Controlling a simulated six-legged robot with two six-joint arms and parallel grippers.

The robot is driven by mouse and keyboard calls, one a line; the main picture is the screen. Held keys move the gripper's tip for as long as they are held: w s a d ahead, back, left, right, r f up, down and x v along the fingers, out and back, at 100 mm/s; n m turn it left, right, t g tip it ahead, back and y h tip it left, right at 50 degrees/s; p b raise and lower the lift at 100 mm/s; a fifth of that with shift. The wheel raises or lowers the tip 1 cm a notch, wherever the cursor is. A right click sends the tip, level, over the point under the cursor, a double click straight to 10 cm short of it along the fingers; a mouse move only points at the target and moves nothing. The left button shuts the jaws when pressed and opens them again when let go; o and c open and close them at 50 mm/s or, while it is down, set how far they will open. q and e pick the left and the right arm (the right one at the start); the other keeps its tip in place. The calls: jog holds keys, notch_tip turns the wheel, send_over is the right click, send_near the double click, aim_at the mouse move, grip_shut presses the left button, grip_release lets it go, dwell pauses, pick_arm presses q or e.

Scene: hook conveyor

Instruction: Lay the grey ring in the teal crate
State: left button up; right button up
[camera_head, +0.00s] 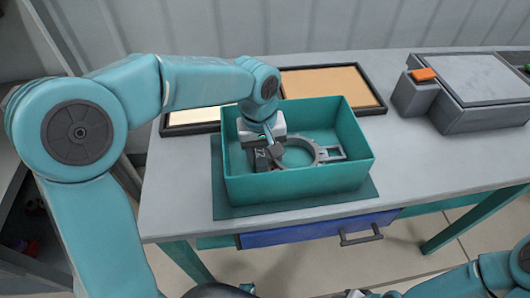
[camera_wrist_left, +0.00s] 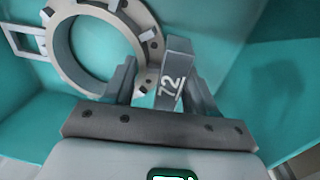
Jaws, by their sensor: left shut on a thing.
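The teal crate (camera_head: 295,187) stands on the table, and its walls also fill much of the left wrist view (camera_wrist_left: 225,30). The grey ring (camera_head: 318,155) is inside the crate, with a square loop on its right side in the head view. My left gripper (camera_head: 268,153) reaches down into the crate, shut on the ring's rim. A grey plate marked 72 (camera_wrist_left: 175,72) is at the fingers. I cannot tell whether the ring touches the crate floor. My right gripper (camera_head: 357,293) barely shows at the bottom edge.
The crate stands on a dark teal mat (camera_head: 225,207). Behind it are a dark-framed tray with an orange-tan panel (camera_head: 325,80) and a pale panel (camera_head: 195,116). A grey box with an orange button (camera_head: 424,74) stands at right. The tabletop (camera_head: 425,155) right of the crate is clear.

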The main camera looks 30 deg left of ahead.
pick_arm(q)
jog(key=shift+f, duration=0.2)
jog(key=o, duration=1.3)
jog(key=shift+r, duration=0.1)
jog(key=shift+r, duration=0.3)
jog(key=r, duration=0.4)
jog(key=r+p, duration=0.1)
jog(key=r, duration=0.2)
jog(key=a+r, duration=0.1)
jog(key=r, duration=0.3)
jog(key=shift+s+r+p, duration=0.3)
jog(key=shift+p, duration=0.1)
